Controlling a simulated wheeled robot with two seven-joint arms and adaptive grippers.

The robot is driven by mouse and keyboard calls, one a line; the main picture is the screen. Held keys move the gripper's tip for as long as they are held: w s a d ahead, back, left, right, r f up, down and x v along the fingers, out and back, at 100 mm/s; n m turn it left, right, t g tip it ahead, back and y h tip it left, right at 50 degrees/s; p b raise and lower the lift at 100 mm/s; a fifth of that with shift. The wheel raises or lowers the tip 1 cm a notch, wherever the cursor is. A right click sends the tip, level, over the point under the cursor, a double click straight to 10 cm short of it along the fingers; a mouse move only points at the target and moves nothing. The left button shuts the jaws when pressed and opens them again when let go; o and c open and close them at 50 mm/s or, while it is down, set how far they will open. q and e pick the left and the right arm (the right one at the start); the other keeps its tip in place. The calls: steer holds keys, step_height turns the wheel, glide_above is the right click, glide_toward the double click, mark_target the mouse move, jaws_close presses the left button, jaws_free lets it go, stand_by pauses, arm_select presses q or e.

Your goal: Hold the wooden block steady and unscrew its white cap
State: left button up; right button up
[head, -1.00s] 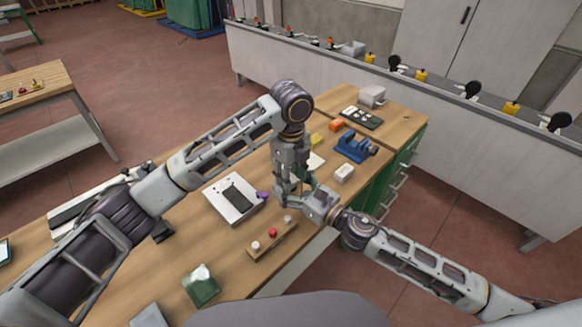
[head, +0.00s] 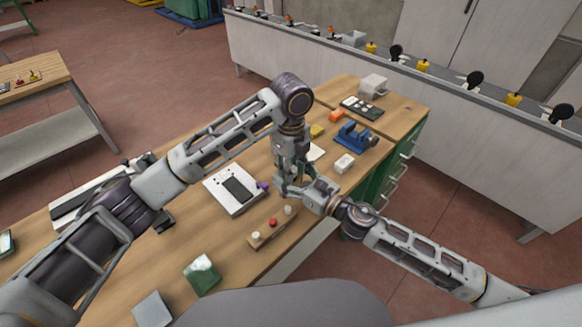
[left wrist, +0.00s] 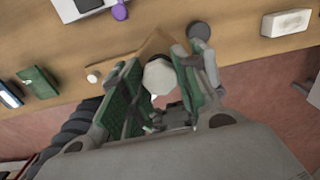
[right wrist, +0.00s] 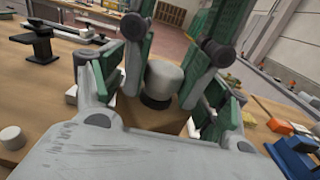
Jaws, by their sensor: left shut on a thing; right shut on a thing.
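The wooden block (right wrist: 160,116) shows below the white cap (right wrist: 165,80) in the right wrist view, with a dark ring between them. My right gripper (right wrist: 160,100) is shut on the block from the side. My left gripper (left wrist: 158,72) is shut on the white cap from above; in the left wrist view the cap's many-sided top sits between its green-padded fingers. In the head view, my left gripper (head: 285,182) and right gripper (head: 305,192) meet over the table's near edge. The fingers hide the block and cap there.
On the wooden table (head: 195,235), a strip with red and white knobs (head: 262,236) lies close by. A white box with a dark panel (head: 222,200), a blue vise (head: 355,138), a white block (head: 344,163) and a green block (head: 202,274) stand around.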

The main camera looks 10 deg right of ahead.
arm_select(q)
steer(key=n, duration=1.1)
steer(key=shift+n, duration=0.4)
steer(key=n, duration=1.1)
steer(key=shift+n, duration=0.4)
steer(key=shift+r, duration=1.25)
stand_by(0.7)
steer(key=shift+r, duration=1.9)
arm_select(e)
steer(key=shift+c, duration=0.3)
